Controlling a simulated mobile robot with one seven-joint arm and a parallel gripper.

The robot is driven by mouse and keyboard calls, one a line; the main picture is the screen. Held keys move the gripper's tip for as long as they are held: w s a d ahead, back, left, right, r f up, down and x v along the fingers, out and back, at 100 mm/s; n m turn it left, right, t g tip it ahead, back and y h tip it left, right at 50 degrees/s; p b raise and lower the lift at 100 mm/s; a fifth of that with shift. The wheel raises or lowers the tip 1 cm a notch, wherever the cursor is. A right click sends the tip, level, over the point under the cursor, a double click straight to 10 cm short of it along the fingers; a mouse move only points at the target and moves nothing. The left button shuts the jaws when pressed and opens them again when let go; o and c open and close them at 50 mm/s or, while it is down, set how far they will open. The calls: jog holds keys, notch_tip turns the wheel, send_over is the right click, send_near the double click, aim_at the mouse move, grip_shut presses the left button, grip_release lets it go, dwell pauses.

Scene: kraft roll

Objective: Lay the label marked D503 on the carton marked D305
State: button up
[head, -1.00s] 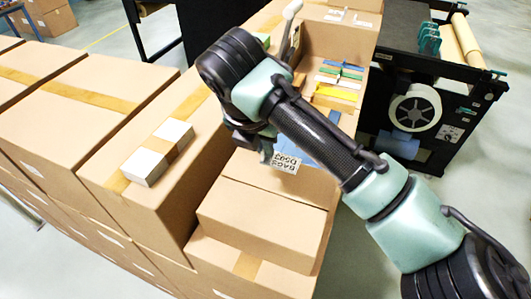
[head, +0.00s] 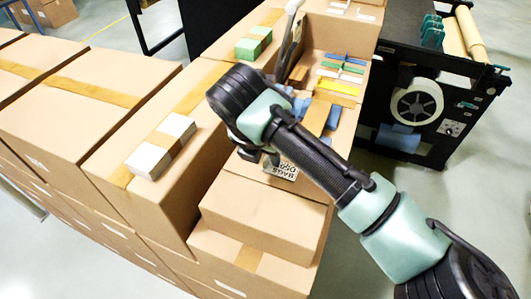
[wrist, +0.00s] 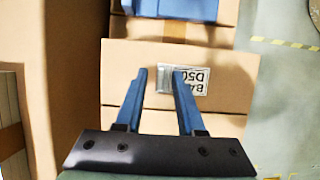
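A white label (wrist: 193,80) with black print, "BA…" and "D50…" legible, is below my gripper in the wrist view. The right finger covers part of it, and a grey tab sits at its left edge between the fingers. In the head view the label (head: 281,169) shows beneath my gripper (head: 268,157), over a brown carton (head: 235,182). It looks flat on or just above the carton top (wrist: 125,75); I cannot tell if it touches. In the wrist view my gripper's blue fingers (wrist: 160,76) stand apart, with a gap beside the tab. No D305 mark is readable.
White blocks (head: 160,148) and a green bundle (head: 253,42) lie on cartons. An open box (head: 340,42) with coloured strips is behind. A black machine (head: 425,110) stands at the right.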

jog(key=shift+r, duration=0.1)
jog(key=b+v, duration=0.4)
jog(key=v, duration=0.8)
jog(key=w+a+r+m+t+y, duration=0.2)
jog(key=a+r+m+t+y, duration=0.4)
jog(key=a, duration=0.5)
jog(key=a+r+m+t+y, duration=0.3)
jog(key=a+r+t+y, duration=0.15)
jog(key=r, duration=0.75)
jog(key=s+d+r+m+t, duration=0.3)
jog(key=d+r+m+t, duration=0.2)
jog(key=r+m, duration=0.35)
jog(key=s+d+r+m+t+h, duration=0.5)
jog(key=s+d+m+t+h, duration=0.3)
jog(key=d+m, duration=0.4)
jog(key=shift+s+d+m+h, duration=0.3)
jog(key=shift+s+m+h, duration=0.25)
jog(key=shift+m, duration=0.6)
jog(key=shift+w+r, duration=0.1)
jog(key=shift+r, duration=0.05)
